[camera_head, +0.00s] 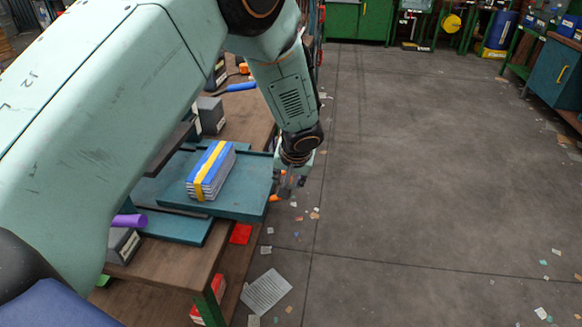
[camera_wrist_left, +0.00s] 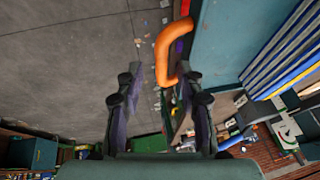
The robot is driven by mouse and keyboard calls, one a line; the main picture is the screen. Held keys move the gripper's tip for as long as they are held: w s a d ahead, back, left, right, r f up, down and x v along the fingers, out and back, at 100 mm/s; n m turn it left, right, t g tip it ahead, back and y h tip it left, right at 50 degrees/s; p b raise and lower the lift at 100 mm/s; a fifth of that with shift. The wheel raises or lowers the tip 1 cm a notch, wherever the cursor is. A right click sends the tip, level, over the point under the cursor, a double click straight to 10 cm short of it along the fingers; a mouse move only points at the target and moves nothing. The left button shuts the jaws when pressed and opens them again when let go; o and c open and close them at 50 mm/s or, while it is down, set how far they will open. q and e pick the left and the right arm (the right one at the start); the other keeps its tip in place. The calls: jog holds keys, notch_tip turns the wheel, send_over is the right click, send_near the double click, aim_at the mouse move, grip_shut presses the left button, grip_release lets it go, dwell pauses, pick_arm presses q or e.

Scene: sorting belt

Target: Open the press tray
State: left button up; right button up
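The press tray (camera_head: 245,196) is a flat teal plate. It sits out to the right over a lower teal base (camera_head: 175,228) and reaches past the table's right edge. A strapped blue-and-white bundle (camera_head: 212,168) with a yellow band lies on it. An orange handle (camera_wrist_left: 168,48) is on the tray's outer edge; only bits of it show in the head view (camera_head: 275,198). My left gripper (camera_head: 290,190) is at this handle. In the left wrist view its fingers (camera_wrist_left: 161,82) are apart, with the handle's near end between or just beyond the tips; contact is unclear. My right gripper is not in view.
The brown table (camera_head: 170,268) holds grey boxes (camera_head: 211,115), a purple cylinder (camera_head: 129,221) and a blue-handled item (camera_head: 240,87). A paper sheet (camera_head: 266,291) and scraps lie on the floor. The floor right of the table (camera_head: 430,170) is mostly clear.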

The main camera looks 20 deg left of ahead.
pick_arm(q)
jog(key=v, duration=1)
jog(key=s+d+f+m+t+h+b, duration=0.1)
jog(key=s+f+m+h, duration=0.1)
jog(key=s+f, duration=0.5)
jog(key=s+d+f+m+h+b, duration=0.1)
jog(key=s+f+m+h, duration=0.1)
jog(key=s+f, duration=0.5)
jog(key=s+a+f+n+g+b, duration=0.1)
jog(key=s+f+g, duration=0.1)
jog(key=s+f, duration=0.5)
jog(key=s+a+f+n+g+y+b, duration=0.1)
jog(key=s+f+g, duration=0.2)
jog(key=s+f, duration=0.5)
jog(key=s, duration=0.7)
jog(key=shift+s+b, duration=0.35)
jog(key=shift+s, duration=0.05)
